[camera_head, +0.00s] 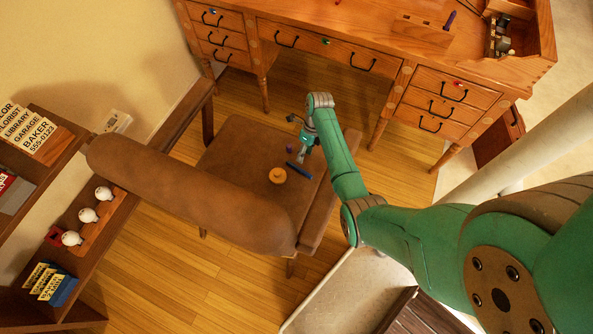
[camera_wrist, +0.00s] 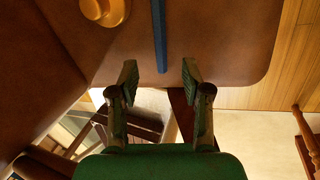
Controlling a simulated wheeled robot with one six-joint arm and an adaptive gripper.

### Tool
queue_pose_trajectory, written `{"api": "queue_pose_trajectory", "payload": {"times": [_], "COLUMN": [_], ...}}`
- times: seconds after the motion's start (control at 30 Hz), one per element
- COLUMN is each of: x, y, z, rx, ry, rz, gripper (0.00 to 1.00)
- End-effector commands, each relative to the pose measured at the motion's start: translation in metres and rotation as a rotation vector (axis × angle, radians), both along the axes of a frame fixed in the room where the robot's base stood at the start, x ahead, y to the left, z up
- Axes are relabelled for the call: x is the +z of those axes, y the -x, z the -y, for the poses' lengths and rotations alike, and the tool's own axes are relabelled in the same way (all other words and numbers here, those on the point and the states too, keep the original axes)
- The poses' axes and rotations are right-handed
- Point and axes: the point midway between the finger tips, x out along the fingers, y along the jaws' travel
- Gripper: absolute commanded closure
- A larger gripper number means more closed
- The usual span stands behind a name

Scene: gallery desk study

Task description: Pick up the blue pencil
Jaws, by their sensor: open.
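The blue pencil (camera_head: 299,170) lies on the brown seat of the chair (camera_head: 233,150). In the wrist view the blue pencil (camera_wrist: 159,35) runs up and down the picture, and its near end shows in line with the gap between my fingers. My gripper (camera_head: 302,155) is above the seat, close to the pencil in the head view. In the wrist view my gripper (camera_wrist: 160,78) has its two fingers apart, with nothing held between them. The height between fingers and pencil is hard to tell.
An orange-gold round object (camera_head: 278,175) lies left of the pencil, and a small purple object (camera_head: 289,147) lies near my gripper. The chair's thick brown backrest (camera_head: 190,200) stands to the left. A wooden desk (camera_head: 350,30) is behind, and a shelf (camera_head: 95,235) with white bulbs is at left.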

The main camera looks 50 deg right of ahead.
Motion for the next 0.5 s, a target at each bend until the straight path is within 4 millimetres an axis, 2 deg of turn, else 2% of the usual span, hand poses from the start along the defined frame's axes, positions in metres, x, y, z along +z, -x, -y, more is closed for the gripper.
{"api": "queue_pose_trajectory", "payload": {"times": [0.1, 0.37, 0.5], "x": [-0.015, -0.031, -0.050], "y": [0.000, 0.001, 0.001], "z": [-0.005, -0.010, -0.017], "rx": [0.001, 0.002, 0.003], "ry": [0.000, 0.000, 0.000], "rz": [-0.001, 0.000, 0.000], "gripper": [0.52, 0.52, 0.52]}}
